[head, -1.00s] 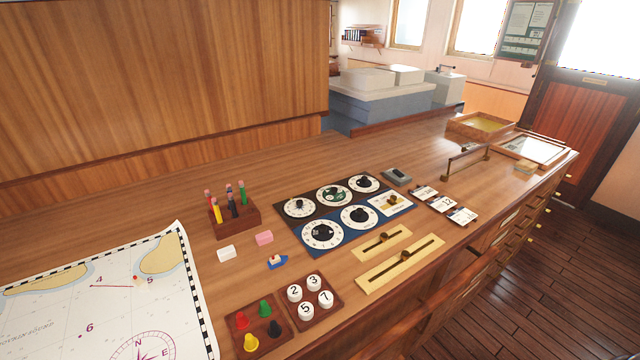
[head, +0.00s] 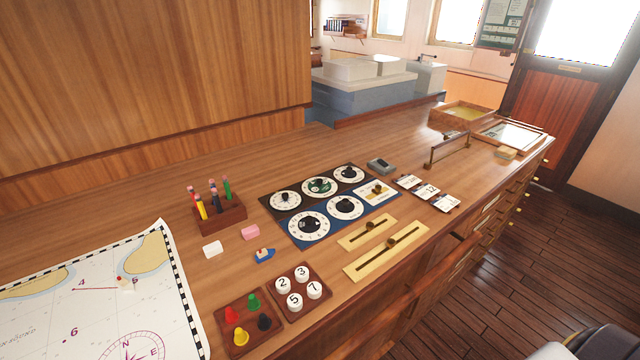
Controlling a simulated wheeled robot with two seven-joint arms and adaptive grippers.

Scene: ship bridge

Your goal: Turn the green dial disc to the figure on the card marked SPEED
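A dial with a green centre (head: 321,188) sits in the middle of the far row on the dark dial panel, with a white figured ring around it. Its figures and pointer are too small to read. Several cards stand to the right of the panel: a near one (head: 447,203), a middle one (head: 428,192) and a far one (head: 411,182). The middle card seems to show 12; which is marked SPEED cannot be read. Neither gripper is in view.
Black-knobbed dials (head: 308,226) surround the green one. Brass sliders (head: 388,253) lie in front. A pencil block (head: 222,216), number-disc tray (head: 277,306), peg tray (head: 232,345) and chart (head: 60,305) lie left. A brass rail (head: 447,150) stands beyond the cards. Wood between is clear.

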